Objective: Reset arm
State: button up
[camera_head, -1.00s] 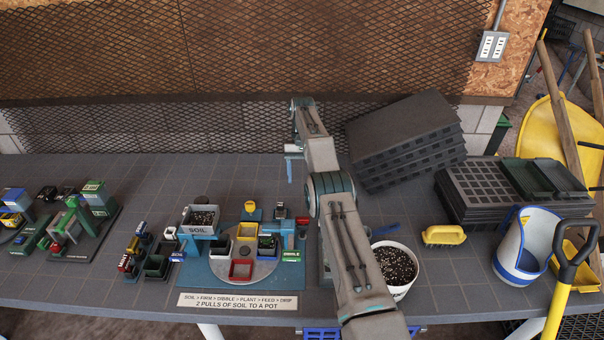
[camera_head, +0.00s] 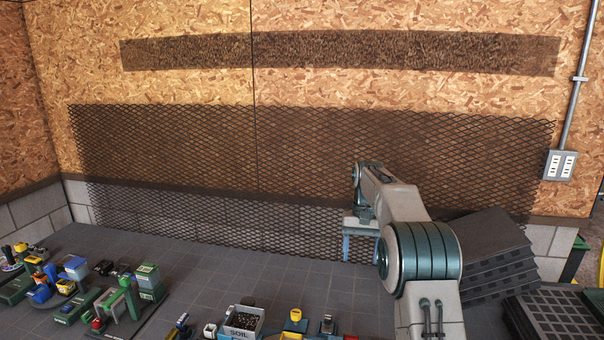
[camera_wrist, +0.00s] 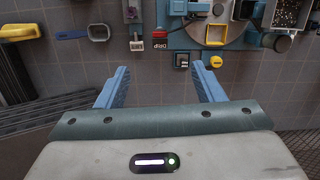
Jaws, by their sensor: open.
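My gripper (camera_wrist: 160,86) is open and empty in the wrist view, its two blue fingers spread apart over bare grey table. In the head view my gripper (camera_head: 360,233) hangs from the raised arm in front of the mesh wall, above the back of the table; its fingers are seen from the side. The blue soil station (camera_wrist: 190,50) with its pots lies ahead of the fingers in the wrist view, apart from them. In the head view only the back of it shows, with the soil hopper (camera_head: 243,321) at the bottom edge.
Stacked dark trays (camera_head: 490,255) lean at the right, close to my arm. Green and blue machines (camera_head: 120,295) stand at the left. A yellow-handled brush (camera_wrist: 18,31) and a blue-rimmed scoop (camera_wrist: 98,33) show in the wrist view. The back middle of the table (camera_head: 270,265) is clear.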

jog(key=s+r+t, duration=0.1)
jog(key=s+r, duration=0.2)
jog(key=s, duration=0.3)
jog(key=s+r+t+b, duration=0.1)
jog(key=s+r, duration=0.1)
jog(key=s, duration=0.4)
jog(key=s+r+t, duration=0.1)
jog(key=s+r, duration=0.2)
jog(key=s, duration=0.3)
jog(key=s+f+t, duration=0.1)
jog(key=s+f, duration=0.3)
jog(key=s, duration=0.6)
jog(key=s+f+n+t+b, duration=0.1)
jog(key=s+f, duration=0.3)
jog(key=s, duration=0.5)
jog(key=shift+s+a+n+t, duration=0.25)
jog(key=shift+s+n+t, duration=0.05)
jog(key=shift+s, duration=0.05)
